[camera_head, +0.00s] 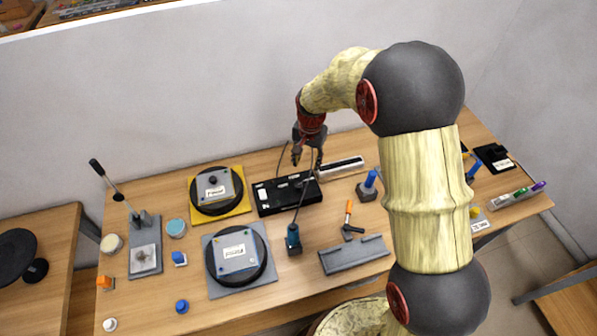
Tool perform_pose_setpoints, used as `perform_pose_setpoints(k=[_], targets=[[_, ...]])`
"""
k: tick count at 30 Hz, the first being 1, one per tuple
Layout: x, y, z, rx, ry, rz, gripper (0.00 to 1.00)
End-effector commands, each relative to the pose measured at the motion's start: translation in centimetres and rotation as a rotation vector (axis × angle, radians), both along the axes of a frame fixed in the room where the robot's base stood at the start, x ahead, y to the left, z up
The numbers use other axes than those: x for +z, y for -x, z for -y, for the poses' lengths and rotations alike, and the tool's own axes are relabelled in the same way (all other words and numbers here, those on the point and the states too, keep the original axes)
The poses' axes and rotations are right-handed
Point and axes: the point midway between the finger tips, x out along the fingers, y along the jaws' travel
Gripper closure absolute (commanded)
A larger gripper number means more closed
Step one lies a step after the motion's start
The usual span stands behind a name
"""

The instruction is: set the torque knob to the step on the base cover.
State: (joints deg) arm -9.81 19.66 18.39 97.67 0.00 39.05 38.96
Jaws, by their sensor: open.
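My gripper (308,159) is open and empty, its fingers pointing down near the right end of a black box (262,208) with pale parts on top. I cannot tell its height above the box. A teal tool (293,238) stands in front of the box with a dark cable running up from it. Two round black pieces with white labels lie on a yellow plate (244,209) and a grey plate (262,287). The labels are too small to read, so I cannot tell which is the base cover. I cannot pick out the torque knob or its setting.
A lever press (145,258) stands at the left among small blue, orange and white pieces. A grey rail block (355,254), an orange-handled tool (348,220) and a blue-topped holder (368,187) lie right of the teal tool. My arm hides part of the table's right side.

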Motion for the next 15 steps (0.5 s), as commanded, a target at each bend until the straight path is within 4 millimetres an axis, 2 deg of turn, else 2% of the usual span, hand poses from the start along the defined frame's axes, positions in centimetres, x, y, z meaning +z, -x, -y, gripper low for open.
perform_pose_setpoints(k=[6,15], targets=[[-4.9,-1.5,-2.0,-0.079,0.007,-0.070,0.58],[-8.5,-1.8,-2.7,-0.115,0.011,-0.093,0.58]])
